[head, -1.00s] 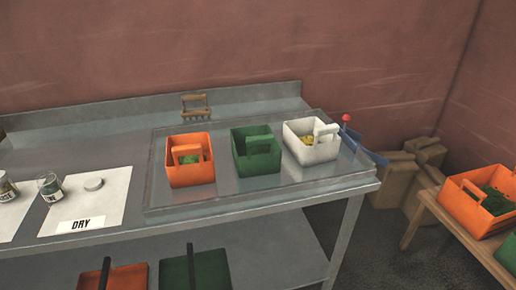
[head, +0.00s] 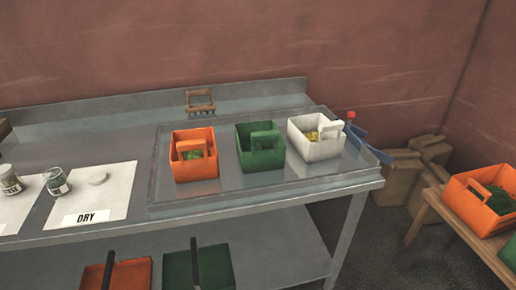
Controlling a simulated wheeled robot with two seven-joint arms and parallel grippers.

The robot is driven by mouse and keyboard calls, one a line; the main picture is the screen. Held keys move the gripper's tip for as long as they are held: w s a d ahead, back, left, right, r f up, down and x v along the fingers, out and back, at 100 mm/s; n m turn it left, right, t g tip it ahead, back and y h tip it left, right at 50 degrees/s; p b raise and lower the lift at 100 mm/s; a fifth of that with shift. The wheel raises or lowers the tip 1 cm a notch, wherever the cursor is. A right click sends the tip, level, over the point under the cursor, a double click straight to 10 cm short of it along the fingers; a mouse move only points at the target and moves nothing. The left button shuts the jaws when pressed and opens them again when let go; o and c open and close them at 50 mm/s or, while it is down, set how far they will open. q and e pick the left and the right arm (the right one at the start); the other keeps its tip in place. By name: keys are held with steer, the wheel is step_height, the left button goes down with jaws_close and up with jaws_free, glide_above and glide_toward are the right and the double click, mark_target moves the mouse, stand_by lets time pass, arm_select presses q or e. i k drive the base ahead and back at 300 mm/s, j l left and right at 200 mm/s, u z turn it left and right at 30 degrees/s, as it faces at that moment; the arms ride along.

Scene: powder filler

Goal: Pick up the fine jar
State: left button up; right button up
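The other jar (head: 10,181) is on a second white sheet at the left picture edge. The labels are too small to read, so I cannot tell which is the fine jar. Neither of my grippers shows in the head view.
A clear tray (head: 165,212) on the metal table (head: 120,125) holds an orange bin (head: 195,170), a green bin (head: 262,164) and a white bin (head: 316,150). A small wooden rack (head: 200,101) stands behind. A wooden bench (head: 440,215) with another orange bin (head: 482,217) is at right.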

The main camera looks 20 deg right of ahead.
mark_target(56, 180)
steer(key=j+z, duration=0.2)
steer(key=j, duration=0.3)
steer(key=j+z, duration=0.15)
steer(key=j, duration=0.35)
steer(key=j+z, duration=0.2)
steer(key=j, duration=0.3)
steer(key=j+z, duration=0.2)
steer(key=j, duration=0.3)
steer(key=k+j+z, duration=0.2)
steer(key=j, duration=0.25)
steer(key=k+j+z, duration=0.15)
steer(key=j, duration=0.35)
steer(key=i, duration=0.05)
